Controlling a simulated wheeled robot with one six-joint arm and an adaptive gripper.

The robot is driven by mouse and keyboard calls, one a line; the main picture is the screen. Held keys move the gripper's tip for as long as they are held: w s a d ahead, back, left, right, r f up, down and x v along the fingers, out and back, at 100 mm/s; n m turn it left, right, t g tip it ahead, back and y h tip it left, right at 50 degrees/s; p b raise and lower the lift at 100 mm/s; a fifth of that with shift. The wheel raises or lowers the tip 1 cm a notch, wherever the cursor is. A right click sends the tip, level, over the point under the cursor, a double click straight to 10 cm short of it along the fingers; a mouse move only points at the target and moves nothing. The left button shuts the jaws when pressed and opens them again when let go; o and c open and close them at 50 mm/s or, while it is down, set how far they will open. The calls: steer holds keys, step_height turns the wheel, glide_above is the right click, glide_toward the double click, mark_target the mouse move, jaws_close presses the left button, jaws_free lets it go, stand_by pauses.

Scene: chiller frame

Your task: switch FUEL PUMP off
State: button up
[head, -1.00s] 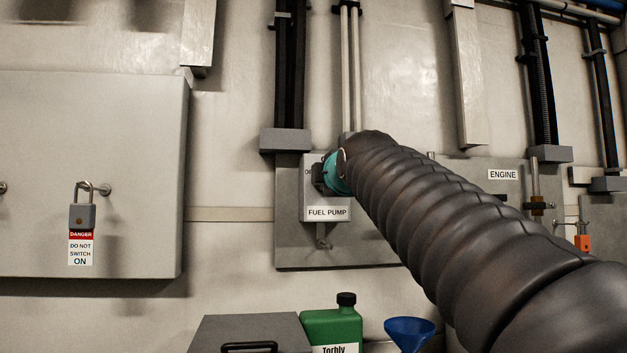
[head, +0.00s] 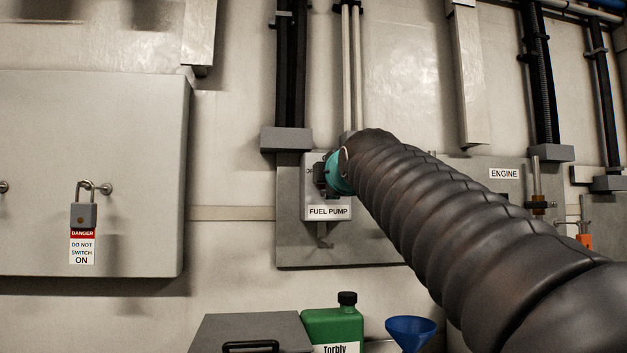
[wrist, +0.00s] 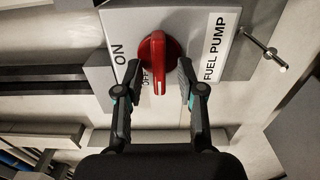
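The FUEL PUMP switch box (head: 328,212) is a pale box on a grey wall plate. Its red rotary knob (wrist: 157,62) shows in the wrist view, with its grip bar running up and down the picture. ON is printed left of the knob and OFF at its lower left. My gripper (wrist: 158,78) is open, with one finger on each side of the knob; I cannot tell whether either finger touches it. In the head view my gripper (head: 324,178) is at the box's front, and it and my arm hide the knob.
A padlock (head: 83,215) with a DANGER tag hangs on the left cabinet (head: 120,130). An ENGINE panel (head: 480,185) is right, partly behind my arm. A green jug (head: 335,328) and blue funnel (head: 411,331) stand below. A metal peg (wrist: 270,52) juts out beside the box.

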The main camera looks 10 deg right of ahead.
steer(key=s, duration=1.1)
steer(key=shift+s, duration=0.35)
steer(key=shift+a, duration=0.1)
